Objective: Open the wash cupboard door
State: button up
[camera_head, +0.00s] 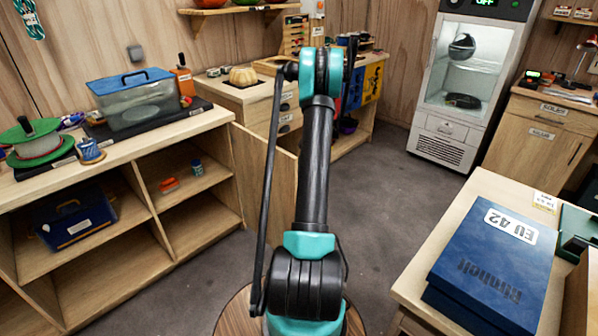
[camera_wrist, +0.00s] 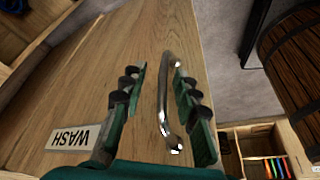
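The wash cupboard door (camera_wrist: 85,85) is a pale wooden panel with a white WASH label (camera_wrist: 75,137), upside down in the wrist view. A shiny metal bar handle (camera_wrist: 163,110) runs along it. My gripper (camera_wrist: 159,72) is open, with one green, black-padded finger on each side of the handle. Gaps show between the fingers and the bar, more clearly on the left. In the head view, a wooden panel (camera_head: 264,160) beside the left shelf unit appears to be this door, standing at an angle. My arm hides the gripper and handle there.
The left shelf unit (camera_head: 205,222) stands close to the panel. A round wooden top (camera_head: 237,310) is near my base; a barrel (camera_wrist: 298,75) shows in the wrist view. Grey floor (camera_head: 395,190) is free right of my arm. A blue box (camera_head: 492,265) sits on the right table.

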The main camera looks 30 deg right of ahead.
jog(key=v, duration=1.2)
